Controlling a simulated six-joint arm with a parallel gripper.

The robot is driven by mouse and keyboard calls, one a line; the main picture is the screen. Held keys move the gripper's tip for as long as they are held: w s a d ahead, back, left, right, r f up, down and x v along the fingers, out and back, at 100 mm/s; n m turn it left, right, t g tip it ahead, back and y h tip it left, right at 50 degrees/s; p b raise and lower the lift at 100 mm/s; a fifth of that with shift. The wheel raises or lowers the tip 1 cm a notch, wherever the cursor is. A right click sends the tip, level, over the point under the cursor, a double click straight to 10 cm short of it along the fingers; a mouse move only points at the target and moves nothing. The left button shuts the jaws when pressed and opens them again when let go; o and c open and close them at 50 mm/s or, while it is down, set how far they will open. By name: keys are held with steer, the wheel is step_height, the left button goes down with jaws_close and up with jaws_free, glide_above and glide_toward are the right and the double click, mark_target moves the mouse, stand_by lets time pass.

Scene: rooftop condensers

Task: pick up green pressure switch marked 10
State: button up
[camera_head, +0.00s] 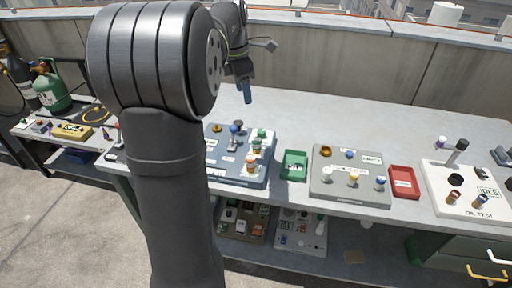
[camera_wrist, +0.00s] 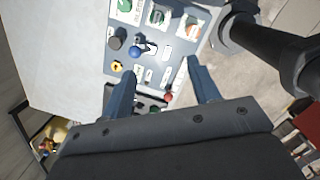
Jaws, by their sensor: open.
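My gripper (camera_head: 246,92) is raised above the bench at the back, with its fingers pointing down. In the wrist view my gripper (camera_wrist: 160,68) has its two blue fingers apart with nothing held between them. Green-topped parts stand on the blue-grey panel (camera_head: 225,174) behind my arm; one green part (camera_head: 262,133) is at its back right. Green parts also show at the top of the wrist view, one of them (camera_wrist: 157,14) near the middle. I cannot read a 10 on any of them. My arm hides the panel's left side.
A green tray (camera_head: 294,176) and a red tray (camera_head: 404,192) flank a grey panel (camera_head: 350,198) with knobs. A white panel (camera_head: 440,203) with a black lever is at the right. The bench (camera_head: 300,125) is clear behind the panels, up to the wall.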

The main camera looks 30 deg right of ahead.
mark_target(257, 139)
steer(key=d+f+n, duration=0.1)
steer(key=f, duration=0.6)
steer(key=d+f+n+y, duration=0.1)
steer(key=d+f, duration=0.1)
steer(key=f, duration=0.5)
steer(key=d+f+n, duration=0.1)
steer(key=f, duration=0.7)
steer(key=shift+w+d+n+y, duration=0.1)
steer(key=shift+d+n+y, duration=0.2)
steer(key=shift+d, duration=0.05)
steer(key=shift+c, duration=0.3)
steer(key=c, duration=1.1)
